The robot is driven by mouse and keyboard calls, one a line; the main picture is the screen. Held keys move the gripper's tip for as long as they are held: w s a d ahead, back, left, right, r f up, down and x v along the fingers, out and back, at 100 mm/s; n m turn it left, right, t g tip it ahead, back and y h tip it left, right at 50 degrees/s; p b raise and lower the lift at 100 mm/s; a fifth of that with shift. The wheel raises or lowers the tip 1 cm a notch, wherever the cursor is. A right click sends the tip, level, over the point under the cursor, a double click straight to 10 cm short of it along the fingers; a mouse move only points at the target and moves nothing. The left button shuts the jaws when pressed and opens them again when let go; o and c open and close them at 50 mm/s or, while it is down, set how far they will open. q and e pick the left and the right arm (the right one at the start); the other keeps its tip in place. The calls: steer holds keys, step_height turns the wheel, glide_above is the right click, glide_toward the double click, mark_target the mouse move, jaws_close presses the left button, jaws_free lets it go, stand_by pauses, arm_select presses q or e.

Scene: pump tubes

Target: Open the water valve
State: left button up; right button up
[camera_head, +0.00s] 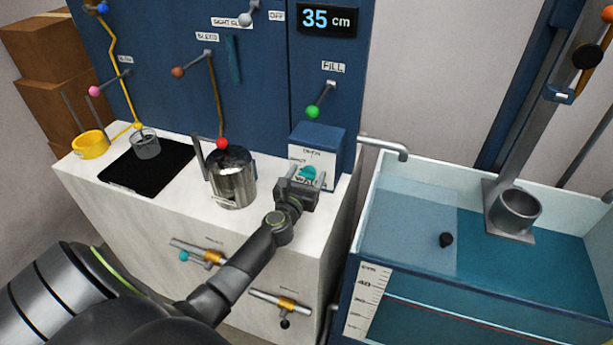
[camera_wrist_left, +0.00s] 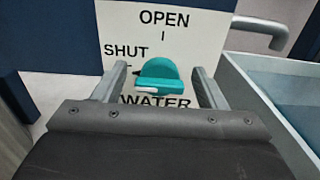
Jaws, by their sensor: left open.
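The water valve is a teal knob (camera_wrist_left: 158,72) on a white plate (camera_wrist_left: 200,22) marked OPEN at the top, SHUT at the left and WATER below. The white mark on the knob lies at its lower left, on the SHUT side. In the head view the knob (camera_head: 309,172) shows on the front of a blue box (camera_head: 318,138), partly covered by my gripper. My left gripper (camera_head: 303,182) is open in front of the box. In the left wrist view its two fingers (camera_wrist_left: 159,76) stand either side of the knob; I cannot tell whether they touch it. My right gripper is not in view.
A metal pot (camera_head: 233,185) stands left of the box on the white counter (camera_head: 180,200). A spout pipe (camera_head: 385,146) reaches right over the water tank (camera_head: 450,172). A green-knobbed lever (camera_head: 313,112) is above the box. Two small valves (camera_head: 200,255) (camera_head: 287,303) sit on the counter front.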

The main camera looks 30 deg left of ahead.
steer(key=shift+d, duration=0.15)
arm_select(q)
steer(key=shift+c, duration=0.8)
steer(key=c, duration=0.8)
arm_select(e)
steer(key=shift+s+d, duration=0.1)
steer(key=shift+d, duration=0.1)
